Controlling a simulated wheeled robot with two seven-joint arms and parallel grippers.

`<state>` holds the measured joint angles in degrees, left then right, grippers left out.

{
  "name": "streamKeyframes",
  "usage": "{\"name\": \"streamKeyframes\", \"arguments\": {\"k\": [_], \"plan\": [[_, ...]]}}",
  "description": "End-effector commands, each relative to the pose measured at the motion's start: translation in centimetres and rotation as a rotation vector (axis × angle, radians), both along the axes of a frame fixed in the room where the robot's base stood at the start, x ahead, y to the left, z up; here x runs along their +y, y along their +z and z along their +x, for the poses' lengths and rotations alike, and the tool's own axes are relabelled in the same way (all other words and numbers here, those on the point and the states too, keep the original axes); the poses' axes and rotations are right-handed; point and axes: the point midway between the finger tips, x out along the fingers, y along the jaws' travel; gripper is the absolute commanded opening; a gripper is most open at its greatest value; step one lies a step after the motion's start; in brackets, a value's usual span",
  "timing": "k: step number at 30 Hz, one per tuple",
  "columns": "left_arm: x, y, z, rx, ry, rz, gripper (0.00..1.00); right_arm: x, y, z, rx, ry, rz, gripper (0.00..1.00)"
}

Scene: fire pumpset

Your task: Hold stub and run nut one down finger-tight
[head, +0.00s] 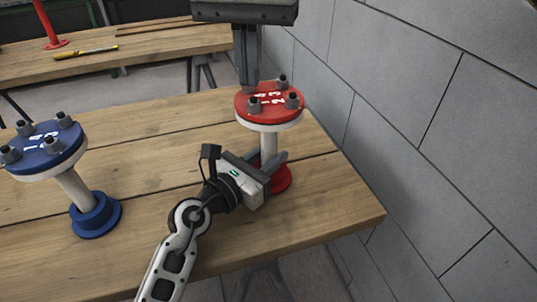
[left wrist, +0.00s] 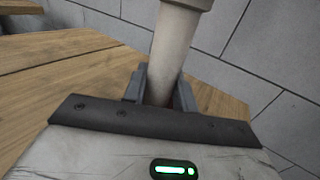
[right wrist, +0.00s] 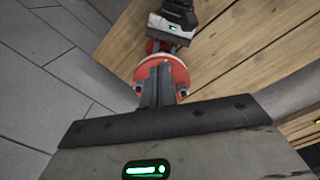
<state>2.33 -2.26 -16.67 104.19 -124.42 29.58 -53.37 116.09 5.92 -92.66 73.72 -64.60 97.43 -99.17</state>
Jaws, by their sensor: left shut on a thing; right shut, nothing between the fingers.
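The red stub (head: 268,119) stands upright on the wooden table, with a numbered red flange on top, a white pipe and a red base (head: 282,180). Its flange also shows in the right wrist view (right wrist: 174,70). Nuts show at the flange's front (head: 254,104), right (head: 293,101) and back (head: 282,83). My left gripper (head: 273,172) is shut on the white pipe (left wrist: 172,45), low on the stub. My right gripper (head: 249,90) points down, shut, its fingertips at the flange's far-left part. Whatever is right under those fingertips is hidden.
A blue stub (head: 48,152) with nuts on its flange stands at the table's left. A grey block wall (head: 410,110) rises close on the right. A second table (head: 130,45) behind holds a yellow-handled tool (head: 85,52) and a red part (head: 48,25). The middle of the near table is bare.

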Motion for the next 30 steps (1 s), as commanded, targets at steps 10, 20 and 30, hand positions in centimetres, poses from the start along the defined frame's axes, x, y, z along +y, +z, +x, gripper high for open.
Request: {"name": "streamKeyframes", "arguments": {"k": [10,20,30], "plan": [[0.0,0.0,0.0,0.0,0.001,0.001,0.0,0.0,-4.2,0.0,0.003,-0.001,0.001,0.0],[0.1,0.0,0.0,0.0,0.002,0.001,0.0,0.0,-5.1,0.0,0.0,-0.001,0.001,0.0],[0.1,0.0,0.0,0.0,0.002,0.001,0.0,0.0,-5.1,0.1,0.0,-0.001,0.0,0.0]]}}
